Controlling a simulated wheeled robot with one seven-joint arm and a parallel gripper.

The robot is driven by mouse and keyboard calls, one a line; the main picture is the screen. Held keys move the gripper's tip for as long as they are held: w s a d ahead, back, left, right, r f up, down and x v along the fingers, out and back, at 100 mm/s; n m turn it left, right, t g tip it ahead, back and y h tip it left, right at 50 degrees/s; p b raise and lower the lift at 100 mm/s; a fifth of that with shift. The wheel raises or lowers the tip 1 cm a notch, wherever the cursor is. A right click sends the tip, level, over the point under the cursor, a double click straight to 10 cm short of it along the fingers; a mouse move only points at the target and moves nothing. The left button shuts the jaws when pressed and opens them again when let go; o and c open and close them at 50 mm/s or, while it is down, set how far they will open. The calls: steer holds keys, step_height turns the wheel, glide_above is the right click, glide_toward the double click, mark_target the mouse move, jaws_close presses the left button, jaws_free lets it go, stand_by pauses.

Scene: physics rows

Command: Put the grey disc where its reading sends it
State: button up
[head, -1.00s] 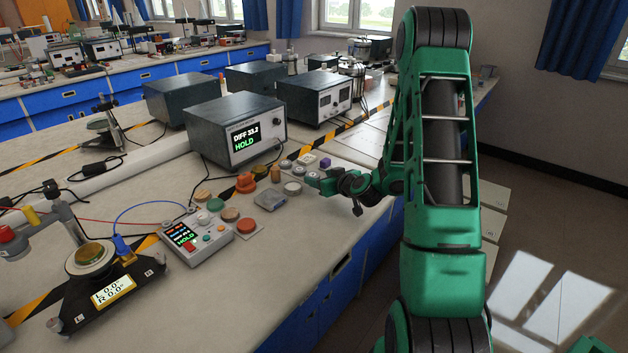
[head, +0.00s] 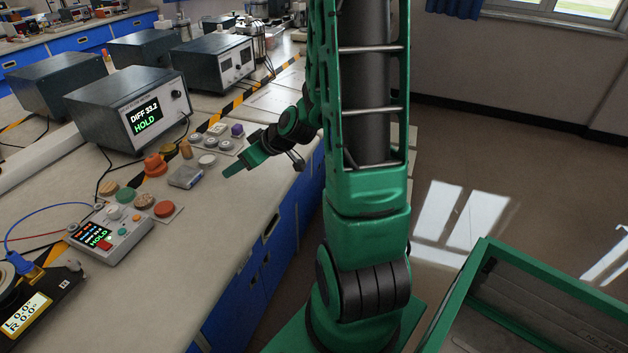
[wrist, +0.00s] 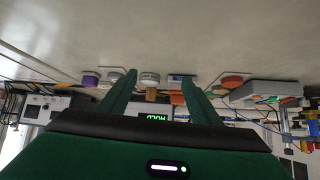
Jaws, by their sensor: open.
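Several pale grey and whitish discs stand in a cluster on the bench in the head view, among them a larger one (head: 207,160) at the near side and smaller ones (head: 225,145) behind it. I cannot tell for sure which is the grey disc. The meter box (head: 133,108) shows "DIFF 33.2" and "HOLD" on its screen. My gripper (head: 232,171) is just in front of the cluster, above the bench's front part, and holds nothing. In the wrist view its green fingers (wrist: 151,83) are spread, with a whitish disc (wrist: 150,77) visible beyond, between them; the picture is upside down.
A control box (head: 108,236) also reads "HOLD". Around it are coloured pads, including orange (head: 165,209) and green (head: 126,195). A small clear-grey block (head: 186,177), an orange knob (head: 155,164) and a purple block (head: 237,130) stand nearby. Bare bench (head: 205,235) lies in front.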

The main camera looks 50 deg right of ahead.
steer(key=s+r+m+g, duration=0.2)
steer(key=s+r+g, duration=0.1)
steer(key=s, duration=0.7)
steer(key=s+r+m+g+h, duration=0.1)
steer(key=s+r+m+g, duration=0.2)
steer(key=s, duration=0.7)
steer(key=s+r+m+g, duration=0.3)
steer(key=s, duration=0.6)
steer(key=shift+s+a+r+g+h, duration=0.25)
steer(key=shift+s+g+h, duration=0.05)
steer(key=shift+s+h, duration=0.1)
